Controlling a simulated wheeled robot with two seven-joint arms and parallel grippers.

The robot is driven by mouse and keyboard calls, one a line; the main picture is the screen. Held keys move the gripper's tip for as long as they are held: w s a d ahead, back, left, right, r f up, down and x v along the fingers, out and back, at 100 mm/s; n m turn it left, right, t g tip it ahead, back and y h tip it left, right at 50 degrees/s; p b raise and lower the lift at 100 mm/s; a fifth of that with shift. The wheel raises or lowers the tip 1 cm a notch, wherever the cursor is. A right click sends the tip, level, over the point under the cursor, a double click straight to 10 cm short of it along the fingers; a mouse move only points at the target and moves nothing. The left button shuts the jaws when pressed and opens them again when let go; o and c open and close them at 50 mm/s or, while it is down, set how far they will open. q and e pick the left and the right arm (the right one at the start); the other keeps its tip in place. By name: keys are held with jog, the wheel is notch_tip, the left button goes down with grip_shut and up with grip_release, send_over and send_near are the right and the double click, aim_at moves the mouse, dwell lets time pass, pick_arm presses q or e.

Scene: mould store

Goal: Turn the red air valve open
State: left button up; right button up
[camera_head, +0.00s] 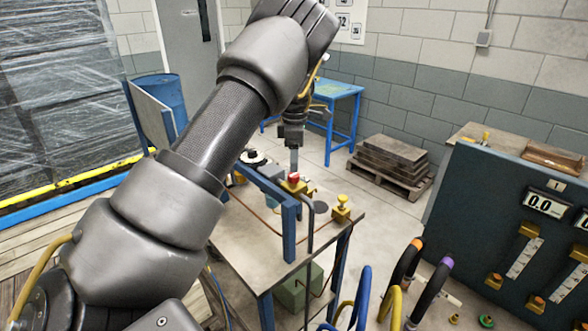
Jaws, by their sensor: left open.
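The red air valve (294,178) is a small red piece on a yellow fitting, on top of the metal bench (250,238). My left arm reaches across the view from the lower left and bends down at the far side. My left gripper (294,168) points straight down, its fingers just above or at the red valve. The fingers are small and seen edge-on, and I cannot tell whether they touch the valve. The gripper is open. My right gripper is out of view.
A blue post frame (288,232) rises from the bench in front of the valve. A yellow knob (342,203) stands to its right. A dark control panel (500,225) and coloured hoses (430,290) are at the right. A pallet with slabs (393,158) lies behind.

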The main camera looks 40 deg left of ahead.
aim_at(294, 174)
pick_arm(q)
notch_tip(294, 174, down, 4)
jog(key=shift+a+p, duration=0.15)
jog(key=shift+p, duration=0.4)
jog(key=shift+f, duration=0.6)
jog(key=c, duration=1)
jog(key=shift+o, duration=0.2)
